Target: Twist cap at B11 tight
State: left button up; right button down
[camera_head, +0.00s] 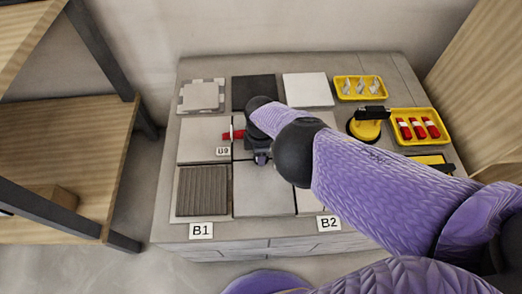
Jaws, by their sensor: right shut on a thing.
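My right gripper (262,158) points down over the joint between the tiles in the middle of the slab. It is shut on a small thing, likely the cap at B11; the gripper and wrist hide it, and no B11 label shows. A red piece with a white part (234,135) stands just left of the gripper, on the joint by the B9 label (222,151). Around the gripper lie a light tile (200,138) to the left and a grey tile (264,195) in front. My left gripper is out of view.
Yellow trays with grey pieces (340,95) and with red pieces (396,140) stand at the right. A yellow and black suction lifter (364,130) is beside them. B1 (201,231) and B2 (328,223) labels mark the front edge. A wooden shelf (60,140) stands left.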

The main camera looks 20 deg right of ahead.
dwell(0.4)
jog(key=shift+c, duration=1.3)
grip_release()
notch_tip(320, 180, up, 10)
jog(key=p, duration=0.7)
jog(key=shift+r+p, duration=0.2)
jog(key=shift+p, duration=0.2)
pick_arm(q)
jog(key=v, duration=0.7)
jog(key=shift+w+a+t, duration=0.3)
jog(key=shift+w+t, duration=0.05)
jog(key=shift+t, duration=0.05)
pick_arm(e)
jog(key=shift+f, duration=0.25)
